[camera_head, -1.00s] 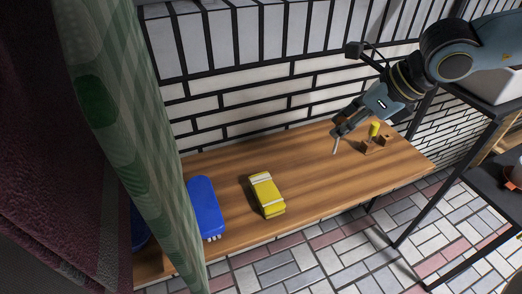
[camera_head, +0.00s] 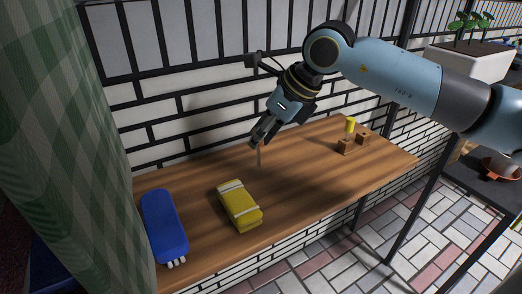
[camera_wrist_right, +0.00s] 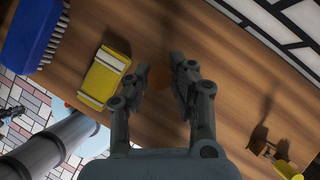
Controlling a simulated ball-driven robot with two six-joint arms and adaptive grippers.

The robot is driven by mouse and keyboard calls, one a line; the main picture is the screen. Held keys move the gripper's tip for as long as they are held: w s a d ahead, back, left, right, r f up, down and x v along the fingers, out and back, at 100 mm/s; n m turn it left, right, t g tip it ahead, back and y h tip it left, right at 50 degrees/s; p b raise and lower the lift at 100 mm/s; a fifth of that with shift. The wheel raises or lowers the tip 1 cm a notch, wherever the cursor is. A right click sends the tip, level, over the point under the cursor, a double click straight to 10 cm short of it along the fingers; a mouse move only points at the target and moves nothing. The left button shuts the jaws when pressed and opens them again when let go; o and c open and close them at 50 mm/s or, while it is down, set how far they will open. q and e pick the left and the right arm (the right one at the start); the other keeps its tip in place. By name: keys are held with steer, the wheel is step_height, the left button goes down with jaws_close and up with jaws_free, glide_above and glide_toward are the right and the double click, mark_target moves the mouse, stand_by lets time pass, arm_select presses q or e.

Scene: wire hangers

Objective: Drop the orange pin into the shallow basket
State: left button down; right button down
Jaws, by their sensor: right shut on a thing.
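My right gripper (camera_head: 259,143) is shut on a thin brownish pin (camera_head: 259,158), which hangs down from the fingertips above the wooden bench, behind the yellow bundle. In the right wrist view a dim round orange-brown end of the pin (camera_wrist_right: 158,78) shows between the fingertips (camera_wrist_right: 182,75). Its orange colour is hard to make out in the head view. I cannot make out a shallow basket in either view.
The bench (camera_head: 300,158) holds a yellow bundle with pale bands (camera_head: 239,206), a blue brush (camera_head: 164,225) and brown wooden blocks (camera_head: 347,146) with a yellow peg (camera_head: 350,125). A green checked curtain (camera_head: 60,140) hides the left side. Bench space between bundle and blocks is clear.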

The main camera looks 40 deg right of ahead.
mark_target(261, 144)
steer(key=shift+f, duration=1.65)
steer(key=shift+f, duration=0.1)
steer(key=c, duration=1.6)
jaws_free()
steer(key=shift+f+b, duration=0.1)
steer(key=shift+b, duration=0.25)
steer(key=o, duration=0.4)
steer(key=shift+o, duration=0.2)
